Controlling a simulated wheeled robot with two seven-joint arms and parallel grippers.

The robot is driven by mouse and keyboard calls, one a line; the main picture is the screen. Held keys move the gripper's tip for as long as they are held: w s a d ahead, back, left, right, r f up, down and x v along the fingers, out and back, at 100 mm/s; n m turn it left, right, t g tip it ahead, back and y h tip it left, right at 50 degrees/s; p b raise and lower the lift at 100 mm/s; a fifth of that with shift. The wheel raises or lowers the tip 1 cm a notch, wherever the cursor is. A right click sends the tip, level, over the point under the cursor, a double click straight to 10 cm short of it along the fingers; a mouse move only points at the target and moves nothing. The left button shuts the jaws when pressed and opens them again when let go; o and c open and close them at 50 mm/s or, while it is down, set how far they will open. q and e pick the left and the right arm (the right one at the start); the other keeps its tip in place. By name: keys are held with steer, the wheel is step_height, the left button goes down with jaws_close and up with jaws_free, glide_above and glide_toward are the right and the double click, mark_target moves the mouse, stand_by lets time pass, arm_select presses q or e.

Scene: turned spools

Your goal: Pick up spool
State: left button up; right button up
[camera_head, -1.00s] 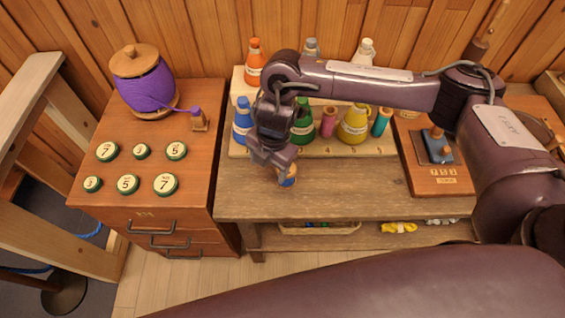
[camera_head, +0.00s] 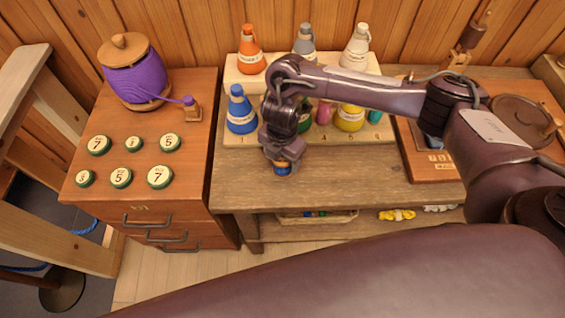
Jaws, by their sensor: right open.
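My right gripper (camera_head: 282,160) points down over the front part of the wooden bench (camera_head: 350,188). It is open, with its jaws at a small spool with blue and orange-brown colouring (camera_head: 283,169). The spool is mostly hidden by the gripper, and I cannot tell whether the fingers touch it. My left gripper is not in view.
Several coloured bottles, among them a blue one (camera_head: 240,110) and a yellow one (camera_head: 350,117), stand on the rack close to my right arm. A purple thread ball (camera_head: 136,77) and several numbered discs sit on the left cabinet (camera_head: 195,150). The bench's front is clear.

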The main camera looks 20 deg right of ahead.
steer(key=c, duration=0.9)
steer(key=shift+r, duration=0.1)
